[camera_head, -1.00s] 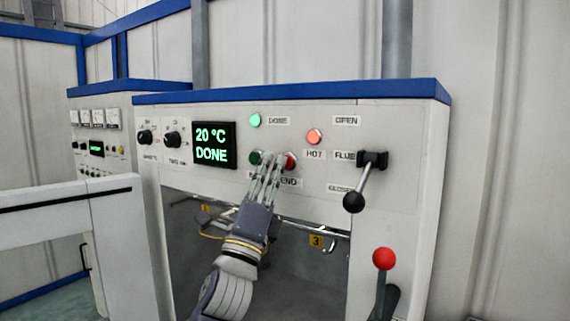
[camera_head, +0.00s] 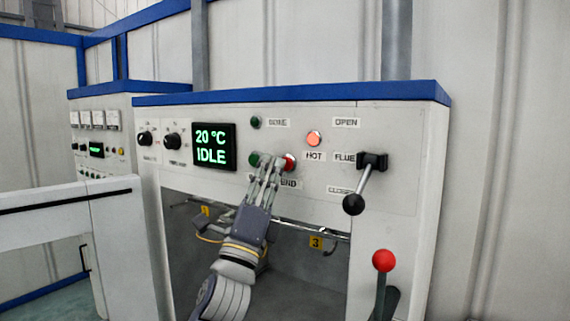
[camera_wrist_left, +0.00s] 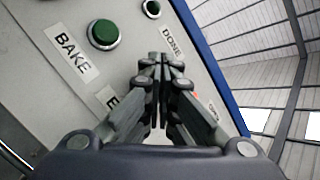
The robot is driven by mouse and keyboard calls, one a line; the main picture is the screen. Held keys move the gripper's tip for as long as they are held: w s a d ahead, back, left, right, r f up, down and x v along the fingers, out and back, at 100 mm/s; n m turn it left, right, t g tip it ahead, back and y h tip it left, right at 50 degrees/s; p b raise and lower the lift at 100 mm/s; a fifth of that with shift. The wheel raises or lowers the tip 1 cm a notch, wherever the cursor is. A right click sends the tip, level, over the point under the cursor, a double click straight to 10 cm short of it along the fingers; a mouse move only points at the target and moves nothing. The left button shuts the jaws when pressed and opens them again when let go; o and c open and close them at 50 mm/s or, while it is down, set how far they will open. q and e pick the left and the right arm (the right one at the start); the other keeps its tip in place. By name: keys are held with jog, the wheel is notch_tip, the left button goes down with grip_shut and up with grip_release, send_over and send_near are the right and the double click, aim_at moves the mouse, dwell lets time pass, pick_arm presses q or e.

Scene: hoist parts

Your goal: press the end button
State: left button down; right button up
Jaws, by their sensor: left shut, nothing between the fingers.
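The red end button (camera_head: 290,162) sits on the white panel, above the partly covered END label (camera_head: 289,184). My left gripper (camera_head: 270,160) is shut and empty, with its fingertips at the panel just left of the red button; whether they touch it I cannot tell. In the left wrist view the shut fingers (camera_wrist_left: 165,65) hide the red button. The green button (camera_head: 254,159) is left of the fingers; it also shows in the left wrist view (camera_wrist_left: 103,34) beside the BAKE label (camera_wrist_left: 70,52). The display (camera_head: 214,146) reads 20 °C IDLE. My right gripper is not in view.
The DONE lamp (camera_head: 255,122) is dark green and the HOT lamp (camera_head: 314,138) glows orange-red. A flue lever with a black knob (camera_head: 353,204) hangs right of the buttons. A red-knobbed lever (camera_head: 383,261) stands lower right. A hooked rail (camera_head: 310,230) lies under the panel.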

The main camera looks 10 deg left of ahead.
pick_arm(q)
jog(key=shift+s+a, duration=0.15)
jog(key=shift+s, duration=0.25)
jog(key=s, duration=0.1)
jog(key=s+a+p, duration=0.1)
jog(key=s, duration=0.2)
jog(key=shift+s+a, duration=0.3)
jog(key=shift+a, duration=0.05)
dwell(0.4)
